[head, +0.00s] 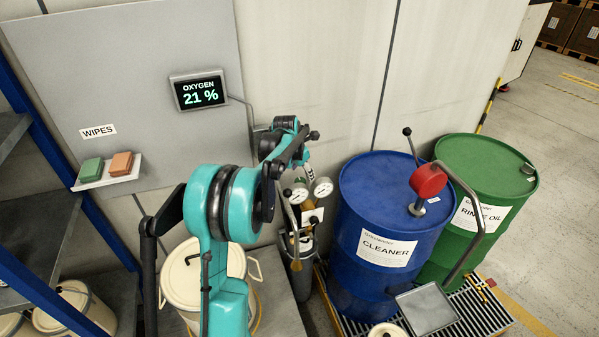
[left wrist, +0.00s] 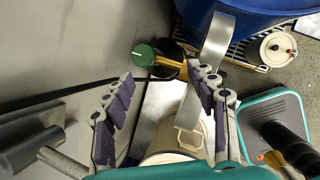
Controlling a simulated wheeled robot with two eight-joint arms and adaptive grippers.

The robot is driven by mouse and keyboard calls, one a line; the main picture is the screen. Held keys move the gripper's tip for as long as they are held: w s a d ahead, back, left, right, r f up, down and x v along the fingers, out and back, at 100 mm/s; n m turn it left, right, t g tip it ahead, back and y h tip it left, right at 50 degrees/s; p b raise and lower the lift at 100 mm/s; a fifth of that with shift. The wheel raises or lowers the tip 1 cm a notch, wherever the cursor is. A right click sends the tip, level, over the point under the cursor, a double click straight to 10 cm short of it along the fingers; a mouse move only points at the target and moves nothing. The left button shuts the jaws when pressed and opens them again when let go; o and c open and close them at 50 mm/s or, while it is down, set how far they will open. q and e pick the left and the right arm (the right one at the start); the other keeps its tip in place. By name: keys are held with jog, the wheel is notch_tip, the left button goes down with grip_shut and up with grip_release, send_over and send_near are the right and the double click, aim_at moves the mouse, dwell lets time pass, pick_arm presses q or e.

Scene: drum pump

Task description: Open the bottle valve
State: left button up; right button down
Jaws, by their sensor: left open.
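In the left wrist view, the bottle valve shows as a green knob (left wrist: 143,54) on a yellow fitting (left wrist: 172,66). My left gripper (left wrist: 160,80) is open and empty, its two padded fingers spread apart. The knob appears beyond the fingertips, between their lines, with no visible contact. In the head view, my left gripper (head: 298,148) is above the gas bottle (head: 301,254), which stands against the wall with two round gauges (head: 323,187) at its top. The green knob cannot be made out there. My right gripper is not in view.
A blue CLEANER drum (head: 370,215) with a red hand pump (head: 428,180) stands right of the bottle, beside a green RINSE OIL drum (head: 505,160). A cream pail (head: 185,275) stands left of the bottle. The oxygen display (head: 200,91) reads 21 %. Blue shelving (head: 50,150) is at far left.

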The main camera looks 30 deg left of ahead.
aim_at(300, 181)
pick_arm(q)
jog(key=w+a+f+n, duration=0.1)
jog(key=f, duration=0.2)
jog(key=w+a+f+n, duration=0.1)
jog(key=w+f, duration=0.1)
jog(key=f, duration=0.1)
jog(key=w+a+f+n+b, duration=0.1)
jog(key=f, duration=0.2)
jog(key=shift+w+a+f+n, duration=0.3)
jog(key=shift+w+a, duration=0.05)
jog(key=shift+a, duration=0.05)
jog(key=c, duration=1.2)
